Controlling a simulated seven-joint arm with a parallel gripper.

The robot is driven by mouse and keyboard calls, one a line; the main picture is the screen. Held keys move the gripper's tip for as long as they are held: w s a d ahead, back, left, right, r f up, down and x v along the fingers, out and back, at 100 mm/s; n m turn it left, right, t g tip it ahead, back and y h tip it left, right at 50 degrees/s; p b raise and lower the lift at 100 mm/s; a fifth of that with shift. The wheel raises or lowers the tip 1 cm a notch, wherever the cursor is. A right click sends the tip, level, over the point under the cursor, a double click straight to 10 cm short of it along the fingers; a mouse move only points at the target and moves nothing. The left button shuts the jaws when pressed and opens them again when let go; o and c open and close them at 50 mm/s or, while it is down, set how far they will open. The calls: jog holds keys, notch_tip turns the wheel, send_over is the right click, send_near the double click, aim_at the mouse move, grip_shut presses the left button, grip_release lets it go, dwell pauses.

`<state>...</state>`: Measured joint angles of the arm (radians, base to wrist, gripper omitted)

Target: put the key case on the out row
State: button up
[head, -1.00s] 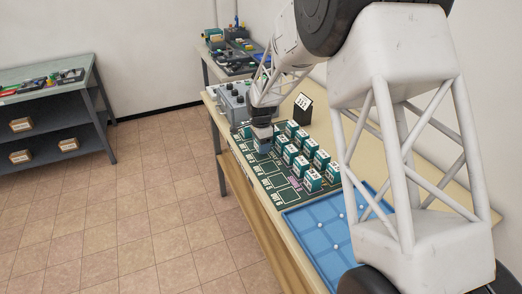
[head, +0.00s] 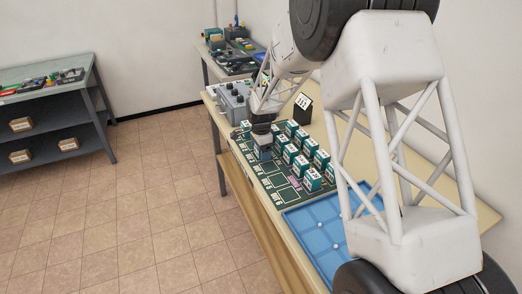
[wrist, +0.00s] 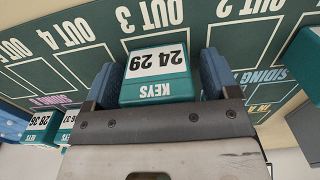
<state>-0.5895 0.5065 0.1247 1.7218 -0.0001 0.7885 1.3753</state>
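The key case (wrist: 158,72) is teal with a white number label and the word KEYS. In the wrist view it stands between the two blue fingers of my gripper (wrist: 160,82), beside the OUT 3 marking of the out row (wrist: 190,12). A narrow gap shows at the right finger, and the fingers look open around the case. In the head view my gripper (head: 262,138) is just above the case (head: 263,153), which appears to rest on the green mat (head: 284,196). The underside of the case is hidden.
Several similar teal cases (head: 311,179) stand in rows to the right on the mat. A blue tray (head: 325,240) lies at the near end. A grey control box (head: 233,102) and a black number stand (head: 303,107) are behind. Lower out slots (head: 290,196) are bare.

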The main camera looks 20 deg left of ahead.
jog(key=shift+r, duration=0.15)
notch_tip(320, 180, up, 12)
dwell(0.8)
dwell(0.5)
dwell(0.4)
jog(key=shift+d+r, duration=0.15)
jog(key=s+d+r+n, duration=0.1)
jog(key=s+d+r, duration=0.4)
jog(key=d, duration=0.5)
jog(key=s+d+r+n+t, duration=0.15)
jog(key=s+d+r, duration=0.35)
jog(key=d, duration=0.5)
jog(key=s+d+r+n, duration=0.2)
jog(key=s+d+r, duration=0.3)
jog(key=d, duration=0.5)
jog(key=s+d+n, duration=0.1)
jog(key=s+d, duration=0.5)
jog(key=s, duration=0.3)
jog(key=s+d+f+n, duration=0.1)
jog(key=s+d+n, duration=0.1)
jog(key=s+d, duration=0.4)
jog(key=s+d+n+t, duration=0.1)
jog(key=s+d, duration=0.6)
jog(key=s, duration=0.6)
jog(key=shift+s+f, duration=0.35)
jog(key=shift+f, duration=0.05)
